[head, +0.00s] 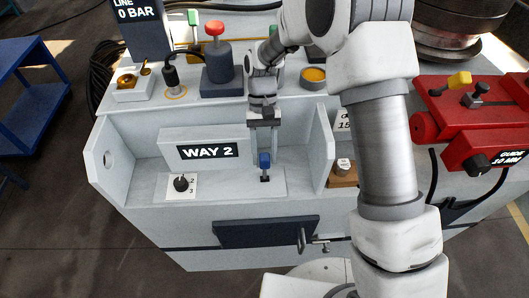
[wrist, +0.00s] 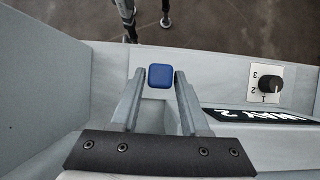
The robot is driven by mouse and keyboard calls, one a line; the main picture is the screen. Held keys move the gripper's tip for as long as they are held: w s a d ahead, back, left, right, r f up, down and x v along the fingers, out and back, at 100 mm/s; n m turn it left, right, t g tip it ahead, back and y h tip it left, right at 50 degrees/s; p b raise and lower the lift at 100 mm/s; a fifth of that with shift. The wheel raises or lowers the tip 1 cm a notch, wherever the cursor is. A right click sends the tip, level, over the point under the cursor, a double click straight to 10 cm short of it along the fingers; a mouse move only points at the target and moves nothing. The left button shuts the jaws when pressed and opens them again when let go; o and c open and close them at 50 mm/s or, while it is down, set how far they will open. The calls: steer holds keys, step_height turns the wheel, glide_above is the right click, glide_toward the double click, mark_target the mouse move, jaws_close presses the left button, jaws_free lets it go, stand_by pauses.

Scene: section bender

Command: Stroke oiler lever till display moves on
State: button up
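A small lever with a blue knob (head: 265,160) stands on a pale plate in the recess of the grey cabinet. The blue knob (wrist: 160,76) also shows in the wrist view, between the two fingertips. My gripper (head: 264,150) points down at it from above. Its fingers (wrist: 160,71) are open, one on each side of the knob, with a thin gap visible on each side. The depth between fingertips and knob is hard to tell. A display (head: 208,151) left of the lever reads "WAY 2". A second display (head: 138,10) at the upper left reads "LINE 0 BAR".
A black selector knob (head: 181,183) with numbers sits left of the lever. A divider wall (head: 321,145) stands close on the right, beside a wooden block (head: 343,176). A red-topped blue device (head: 217,65) and a brass-coloured cup (head: 313,75) stand on the shelf above.

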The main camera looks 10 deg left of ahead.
steer(key=shift+o, duration=1.1)
steer(key=shift+s, duration=0.1)
